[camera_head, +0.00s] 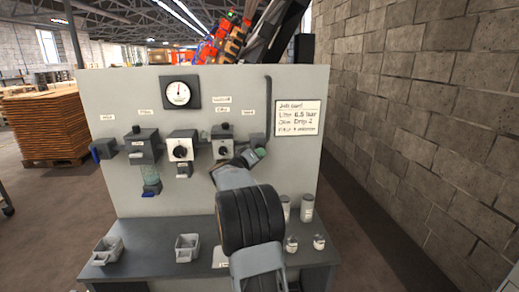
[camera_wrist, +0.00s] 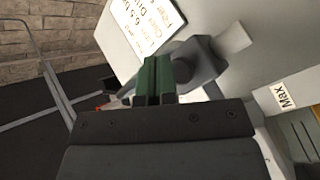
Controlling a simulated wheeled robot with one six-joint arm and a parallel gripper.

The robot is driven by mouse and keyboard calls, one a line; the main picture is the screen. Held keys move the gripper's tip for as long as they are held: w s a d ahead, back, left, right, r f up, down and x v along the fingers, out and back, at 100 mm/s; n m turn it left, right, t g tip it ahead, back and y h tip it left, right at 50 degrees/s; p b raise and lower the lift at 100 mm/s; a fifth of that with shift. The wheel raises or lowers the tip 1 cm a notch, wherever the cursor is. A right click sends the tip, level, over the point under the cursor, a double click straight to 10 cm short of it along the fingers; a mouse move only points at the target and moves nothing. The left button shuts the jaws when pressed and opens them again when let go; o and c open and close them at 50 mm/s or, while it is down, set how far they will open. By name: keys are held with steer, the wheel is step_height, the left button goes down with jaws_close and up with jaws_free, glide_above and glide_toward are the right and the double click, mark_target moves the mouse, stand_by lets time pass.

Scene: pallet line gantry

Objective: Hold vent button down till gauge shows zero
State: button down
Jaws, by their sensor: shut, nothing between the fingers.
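The round white gauge (camera_head: 178,93) sits in a dark square mount at the upper left of the grey panel; its dark needle points roughly upward, but the figures are too small to read. My gripper (camera_head: 258,152) is at the right end of the row of panel units, in front of a grey unit (camera_head: 257,138). In the wrist view, my gripper's green fingers (camera_wrist: 157,80) are shut together and empty, close against or just in front of a grey fitting (camera_wrist: 200,62). I cannot tell whether they touch it. No vent button is clearly visible; the fingers may hide it.
Units with round dials (camera_head: 180,153) stick out of the panel to the left. A sign (camera_head: 298,118) hangs at its right. The bench (camera_head: 150,262) below holds grey bins (camera_head: 187,247) and small canisters (camera_head: 307,207). A block wall (camera_head: 430,110) stands at the right.

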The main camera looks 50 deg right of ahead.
steer(key=shift+w+d+r+p, duration=0.1)
steer(key=shift+w+d+p, duration=0.1)
steer(key=shift+p, duration=0.3)
steer(key=shift+w+d+p, duration=0.45)
steer(key=shift+w+p, duration=0.15)
steer(key=shift+p, duration=0.45)
stand_by(1.0)
steer(key=shift+s+a, duration=0.1)
stand_by(3.9)
steer(key=shift+s+a, duration=0.5)
steer(key=shift+s, duration=0.15)
steer(key=shift+a, duration=0.1)
steer(key=shift+s+a, duration=0.8)
steer(key=shift+s, duration=0.15)
steer(key=shift+s+a, duration=0.75)
steer(key=shift+s, duration=0.2)
